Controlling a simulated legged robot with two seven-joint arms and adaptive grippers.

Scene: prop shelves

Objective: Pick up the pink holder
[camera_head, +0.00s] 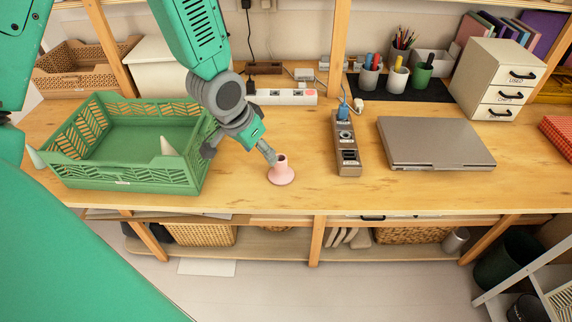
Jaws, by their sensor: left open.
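The pink holder (281,174) stands upright on the wooden desk, near its front edge, with a wide round base and a narrower neck. My left gripper (240,153) comes down from the upper left and is open. One fingertip is close to the left side of the holder's neck; I cannot tell whether it touches. The other finger is farther left, near the green crate. My right gripper does not show.
A power strip (346,150) and a closed laptop (434,143) lie to the right. A white socket strip (285,97) lies behind. Bare desk surrounds the holder.

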